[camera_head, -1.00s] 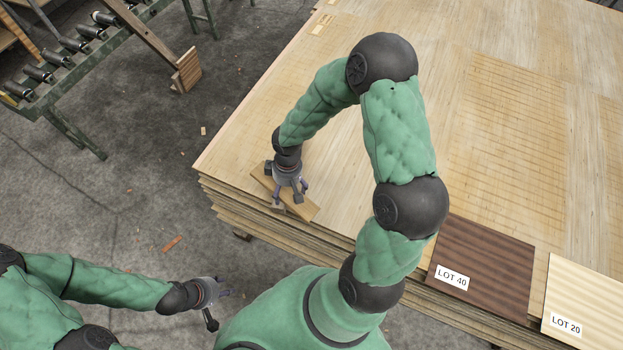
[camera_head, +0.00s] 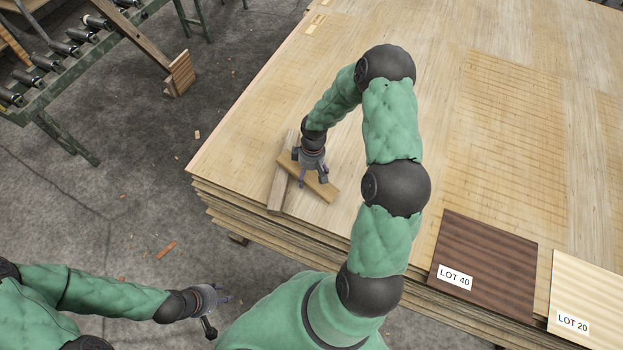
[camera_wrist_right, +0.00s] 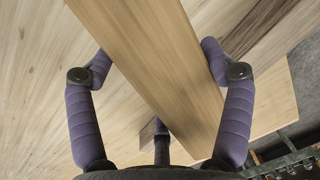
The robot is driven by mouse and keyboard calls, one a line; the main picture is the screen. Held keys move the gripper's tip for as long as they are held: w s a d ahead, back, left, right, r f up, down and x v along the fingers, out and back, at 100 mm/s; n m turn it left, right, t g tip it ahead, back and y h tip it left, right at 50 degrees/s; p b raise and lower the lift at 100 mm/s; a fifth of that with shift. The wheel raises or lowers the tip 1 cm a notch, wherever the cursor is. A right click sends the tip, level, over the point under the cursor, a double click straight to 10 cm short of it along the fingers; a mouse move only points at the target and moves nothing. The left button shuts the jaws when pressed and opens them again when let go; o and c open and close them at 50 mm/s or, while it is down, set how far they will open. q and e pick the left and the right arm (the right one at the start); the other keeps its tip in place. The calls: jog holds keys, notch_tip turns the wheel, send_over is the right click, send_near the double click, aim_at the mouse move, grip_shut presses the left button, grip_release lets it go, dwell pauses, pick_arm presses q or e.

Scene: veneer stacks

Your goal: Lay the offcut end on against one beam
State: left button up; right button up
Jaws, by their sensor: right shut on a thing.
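A tan wooden board (camera_head: 326,188), apparently the offcut, is held in my right gripper (camera_head: 312,176) near the stack's front-left corner. In the right wrist view the board (camera_wrist_right: 150,60) runs between the fingers of my right gripper (camera_wrist_right: 157,65). A greyer wooden strip (camera_head: 279,190), perhaps a beam, lies on the stack. The held board crosses above it at an angle; I cannot tell whether they touch. The gripper and board hide part of the strip. My left gripper (camera_head: 221,305) is open and empty over the floor, left of the stack.
The wide veneer stack (camera_head: 430,130) has clear room behind the held board. A dark LOT 40 sheet (camera_head: 490,262) and a pale LOT 20 sheet (camera_head: 588,290) lie at its front right. A roller conveyor (camera_head: 60,70) stands at the upper left.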

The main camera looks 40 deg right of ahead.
aim_at(312, 178)
jog(key=shift+d+f, duration=0.35)
jog(key=shift+f, duration=0.1)
jog(key=shift+w+d+f+b, duration=0.1)
jog(key=shift+f+b, duration=0.7)
jog(key=shift+f, duration=0.55)
jog(key=shift+f, duration=0.15)
jog(key=o, duration=1.2)
jog(key=shift+o, duration=0.2)
